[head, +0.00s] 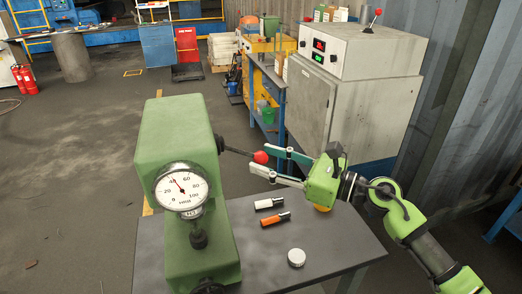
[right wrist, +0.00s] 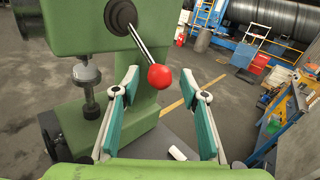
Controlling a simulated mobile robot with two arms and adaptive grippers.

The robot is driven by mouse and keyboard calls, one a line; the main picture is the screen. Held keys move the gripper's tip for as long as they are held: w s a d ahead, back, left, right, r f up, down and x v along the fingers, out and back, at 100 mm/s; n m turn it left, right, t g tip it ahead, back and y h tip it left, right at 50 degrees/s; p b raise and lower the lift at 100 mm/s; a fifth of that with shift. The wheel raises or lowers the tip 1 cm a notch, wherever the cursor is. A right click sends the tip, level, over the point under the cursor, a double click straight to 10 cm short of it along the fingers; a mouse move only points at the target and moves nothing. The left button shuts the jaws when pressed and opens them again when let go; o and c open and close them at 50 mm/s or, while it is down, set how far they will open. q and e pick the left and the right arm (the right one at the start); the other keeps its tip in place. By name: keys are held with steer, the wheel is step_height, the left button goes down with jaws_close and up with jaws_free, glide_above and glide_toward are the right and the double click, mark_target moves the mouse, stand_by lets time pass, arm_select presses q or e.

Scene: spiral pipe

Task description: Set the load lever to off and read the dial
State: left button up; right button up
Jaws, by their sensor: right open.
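The load lever (head: 240,152) is a metal rod with a red ball knob (head: 261,157). It sticks out to the right from the green tester (head: 175,140) and slopes slightly down. The white round dial (head: 181,187) is on the tester's front; its red needle points up and left, near 40. My right gripper (head: 273,161) is open, with its fingers either side of or close to the knob. In the right wrist view the red knob (right wrist: 161,77) shows between and beyond the open fingertips, apparently not gripped. My left gripper is not in view.
On the dark table (head: 230,270) lie a white cylinder (head: 268,203), an orange-and-black cylinder (head: 275,219) and a silver disc (head: 296,257). A grey cabinet (head: 330,110) stands behind my right arm. Open floor lies left of the tester.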

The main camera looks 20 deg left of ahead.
steer(key=shift+w+a, duration=0.2)
steer(key=shift+a, duration=0.85)
jaws_close()
steer(key=shift+r, duration=0.1)
